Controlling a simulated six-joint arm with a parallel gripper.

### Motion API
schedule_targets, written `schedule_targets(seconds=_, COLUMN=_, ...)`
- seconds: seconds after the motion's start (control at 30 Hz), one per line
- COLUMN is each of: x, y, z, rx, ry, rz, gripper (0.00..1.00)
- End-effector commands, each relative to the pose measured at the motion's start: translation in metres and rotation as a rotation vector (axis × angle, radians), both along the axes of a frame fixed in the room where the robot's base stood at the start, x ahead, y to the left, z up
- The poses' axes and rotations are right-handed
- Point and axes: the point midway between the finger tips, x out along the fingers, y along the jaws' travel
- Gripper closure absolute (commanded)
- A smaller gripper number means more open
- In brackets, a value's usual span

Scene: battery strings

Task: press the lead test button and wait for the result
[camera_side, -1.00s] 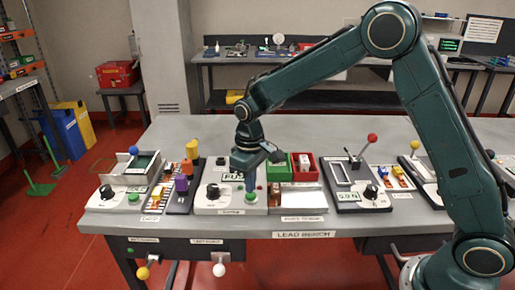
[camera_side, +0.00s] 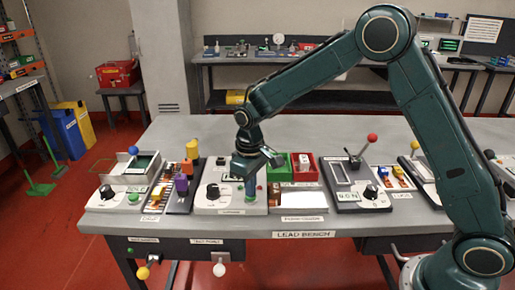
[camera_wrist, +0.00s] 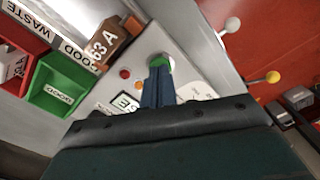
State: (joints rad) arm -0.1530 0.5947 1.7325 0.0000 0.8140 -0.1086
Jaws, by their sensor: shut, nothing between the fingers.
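The green test button (camera_side: 250,198) is on the grey tester box (camera_side: 212,207) at the front of the lead bench. My gripper (camera_side: 250,191) is shut and empty, pointing down, with its blue fingertips right at the button. In the wrist view the button (camera_wrist: 161,61) shows just beyond the fingertips (camera_wrist: 156,66), which overlap its near edge. Whether it is pressed in I cannot tell. A black knob (camera_side: 213,191) sits left of the button. In the wrist view, the tester's display (camera_wrist: 127,101) is partly hidden behind the fingers, and its reading is not clear.
A green bin (camera_side: 281,172) and a red bin (camera_side: 305,160) stand to the right of the tester. Purple, orange and yellow parts (camera_side: 186,170) stand close on its left. A red-knobbed lever (camera_side: 372,138) rises further right. The bench's rear strip is clear.

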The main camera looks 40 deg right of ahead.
Motion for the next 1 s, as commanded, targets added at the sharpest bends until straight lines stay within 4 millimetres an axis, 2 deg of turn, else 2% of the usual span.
schedule_targets(seconds=0.47, x=0.000, y=0.000, z=-0.004, rx=0.000, ry=0.001, rz=0.000, gripper=1.00)
schedule_targets(seconds=1.0, x=0.000, y=0.000, z=0.023, rx=0.000, ry=-0.001, rz=0.000, gripper=1.00)
